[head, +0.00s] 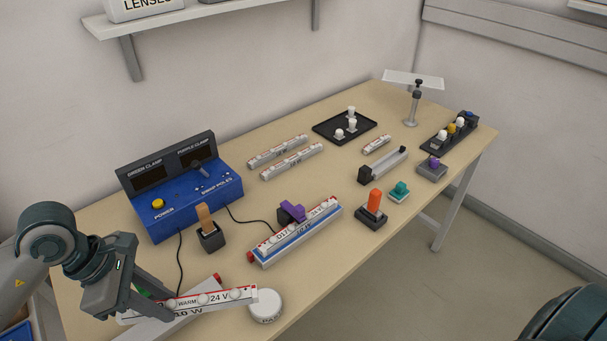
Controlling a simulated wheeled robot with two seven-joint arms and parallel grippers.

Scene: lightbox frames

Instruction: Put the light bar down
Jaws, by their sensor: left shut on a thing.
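A white light bar (232,295) with a red stripe and the words WARM and 24 V is held near the front left of the table. My left gripper (160,301) is shut on it near its left part. A second pale bar-like piece with a red end (217,278) lies under and behind the held bar, mostly covered by it. I cannot tell whether the two touch. A round white lidded tin (265,306) stands close to the held bar's right end, its label partly hidden. My right gripper is not in view.
A blue-sided bar with a purple clamp (292,211) lies mid-table. Several white bars, a black tray (325,127) and small fixtures stand farther right.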

